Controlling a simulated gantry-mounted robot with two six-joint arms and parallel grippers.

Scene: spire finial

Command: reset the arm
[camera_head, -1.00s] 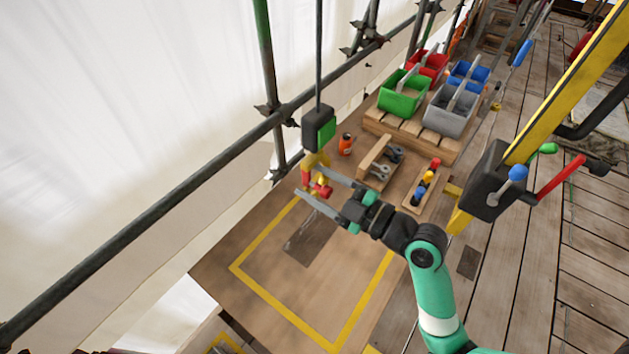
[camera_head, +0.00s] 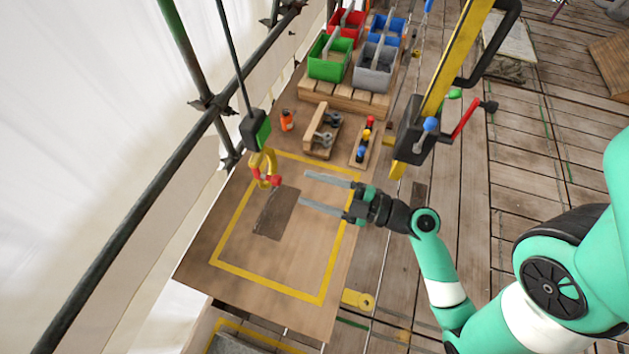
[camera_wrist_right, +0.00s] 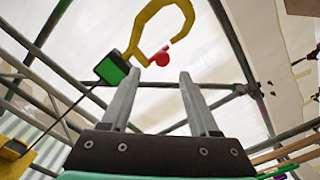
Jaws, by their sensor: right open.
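My right gripper (camera_head: 305,187) is in the head view over the right part of the yellow-outlined wooden table. Its two long grey fingers are spread apart, pointing left, with nothing between them. In the right wrist view the open fingers (camera_wrist_right: 158,100) point up toward a yellow hook. The yellow hook (camera_head: 258,162) with a red latch hangs under a black and green block (camera_head: 256,129) on a cable, just left of the fingertips and apart from them. The hook also shows in the wrist view (camera_wrist_right: 137,35). My left gripper is in neither view.
The table (camera_head: 225,250) has a dark flat patch (camera_head: 275,213) inside the yellow outline. An orange bottle (camera_head: 287,121), a wooden rack (camera_head: 318,140) and a tray of coloured pieces (camera_head: 359,150) stand behind. Bins, including a green one (camera_head: 329,68), sit farther back. Scaffold poles (camera_head: 150,190) run along the left.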

